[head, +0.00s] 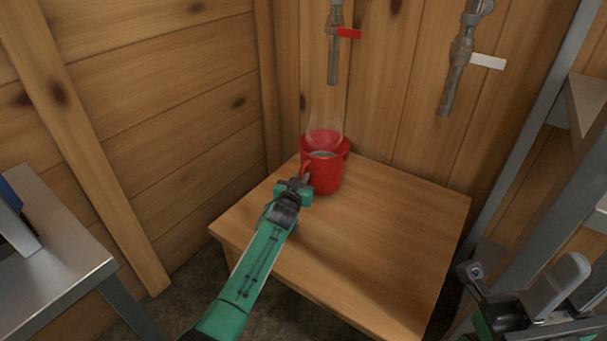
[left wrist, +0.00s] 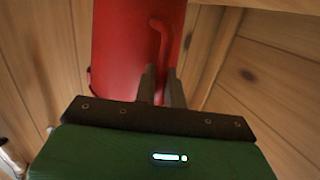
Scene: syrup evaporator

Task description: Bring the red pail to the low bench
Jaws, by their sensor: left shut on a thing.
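The red pail (head: 322,175) is a mug-shaped vessel with a side handle and pale liquid inside, with faint vapour above. It is upright at the back left of the wooden low bench (head: 400,225). I cannot tell whether its base touches the top. My left gripper (head: 302,183) is at its handle side, shut on the handle. In the left wrist view, the two fingers (left wrist: 162,84) close in at the handle of the red pail (left wrist: 120,50). My right gripper (head: 520,290) is at the lower right, away from the pail; its jaw opening is unclear.
Valves with a red lever (head: 349,33) and a white lever (head: 488,62) hang on the wall above. A metal table (head: 55,255) stands left, metal shelving (head: 535,130) right. The bench's front and right are clear.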

